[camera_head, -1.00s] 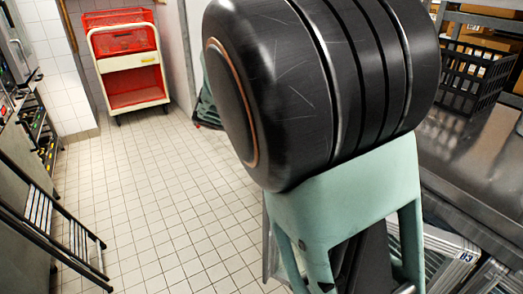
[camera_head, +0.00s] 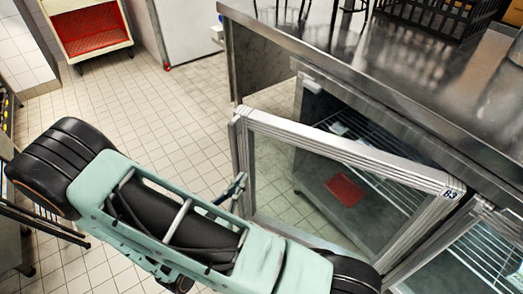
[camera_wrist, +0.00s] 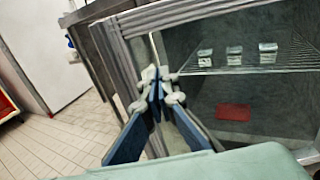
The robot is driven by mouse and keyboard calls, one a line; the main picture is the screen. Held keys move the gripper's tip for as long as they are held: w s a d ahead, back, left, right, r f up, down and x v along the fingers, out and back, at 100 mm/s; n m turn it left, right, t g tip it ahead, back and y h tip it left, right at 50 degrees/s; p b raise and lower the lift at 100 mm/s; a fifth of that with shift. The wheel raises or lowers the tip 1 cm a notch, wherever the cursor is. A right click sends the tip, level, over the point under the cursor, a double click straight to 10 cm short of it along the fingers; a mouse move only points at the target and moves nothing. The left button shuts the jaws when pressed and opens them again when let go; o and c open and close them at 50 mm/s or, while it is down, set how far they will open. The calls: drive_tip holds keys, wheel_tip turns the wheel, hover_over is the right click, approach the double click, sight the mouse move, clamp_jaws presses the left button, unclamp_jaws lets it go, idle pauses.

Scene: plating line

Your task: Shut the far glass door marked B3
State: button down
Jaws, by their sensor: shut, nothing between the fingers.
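The glass door marked B3 (camera_head: 343,152) stands open at an angle to the steel counter cabinet, in a pale metal frame. Its label (camera_head: 449,194) is at the right end, close to the cabinet front; its left end stands out into the room. My gripper (camera_head: 238,187) is shut and empty, just beside the door's left upright. In the wrist view the blue fingertips (camera_wrist: 158,76) are together in front of the door's ribbed upright (camera_wrist: 118,62) and the glass. I cannot tell whether they touch it.
Inside the cabinet are a wire shelf (camera_wrist: 265,62) with small pale packs and a red item (camera_wrist: 235,113). A second glass door (camera_head: 470,262) is at lower right. A black crate (camera_head: 437,18) stands on the counter (camera_head: 400,75). Tiled floor (camera_head: 160,115) lies clear left of the door.

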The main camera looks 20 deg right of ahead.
sight(267, 144)
drive_tip(key=b+x, duration=0.2)
drive_tip(key=x, duration=1.1)
drive_tip(key=shift+s, duration=0.1)
